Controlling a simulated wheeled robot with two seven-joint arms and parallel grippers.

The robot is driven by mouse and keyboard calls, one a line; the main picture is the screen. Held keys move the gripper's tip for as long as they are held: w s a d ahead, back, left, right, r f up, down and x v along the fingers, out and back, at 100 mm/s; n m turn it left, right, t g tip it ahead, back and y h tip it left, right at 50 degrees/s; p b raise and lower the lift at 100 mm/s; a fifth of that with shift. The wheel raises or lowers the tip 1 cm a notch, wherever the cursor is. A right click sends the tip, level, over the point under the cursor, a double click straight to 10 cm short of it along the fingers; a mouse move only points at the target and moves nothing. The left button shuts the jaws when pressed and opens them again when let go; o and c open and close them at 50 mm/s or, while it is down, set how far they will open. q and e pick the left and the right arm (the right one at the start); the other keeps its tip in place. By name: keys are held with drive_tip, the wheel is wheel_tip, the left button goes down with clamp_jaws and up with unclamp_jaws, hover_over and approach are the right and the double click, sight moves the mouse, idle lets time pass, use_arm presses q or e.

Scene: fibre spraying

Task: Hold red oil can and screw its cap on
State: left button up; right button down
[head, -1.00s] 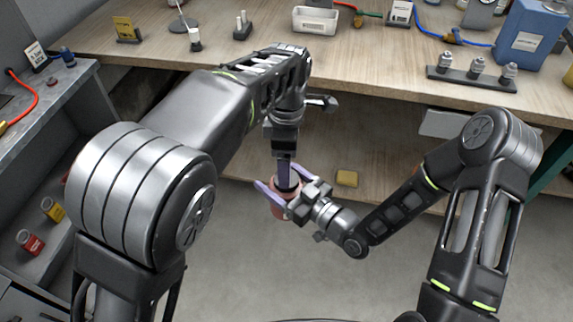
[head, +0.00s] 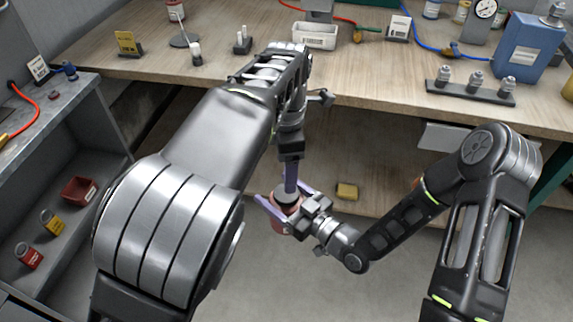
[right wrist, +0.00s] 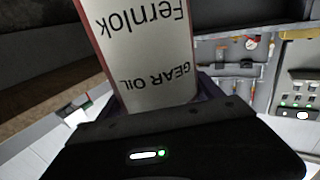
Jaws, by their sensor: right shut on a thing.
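The red oil can (head: 279,225) is held in front of the bench, its body partly hidden by my right gripper (head: 285,204). The right gripper's purple fingers are shut around the can from the right. In the right wrist view the can (right wrist: 150,60) fills the jaws, with its white "Fernlok GEAR OIL" label upside down in the picture. A dark cap (head: 287,196) shows at the can's top. My left gripper (head: 290,180) points down from above, its purple fingertips at the cap. Its finger gap is hidden, as is whether the cap is threaded on.
The wooden bench (head: 400,85) lies behind, with a white bin (head: 314,40), a blue can (head: 527,45) and a rack of metal fittings (head: 470,92). A grey shelf with red bin (head: 80,189) stands left.

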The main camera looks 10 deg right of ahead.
use_arm(q)
drive_tip(key=shift+f, duration=3.9)
drive_tip(key=c, duration=1.4)
drive_tip(key=m, duration=0.3)
drive_tip(key=shift+c, duration=0.2)
drive_tip(key=o, duration=1.5)
drive_tip(key=shift+r, duration=2.25)
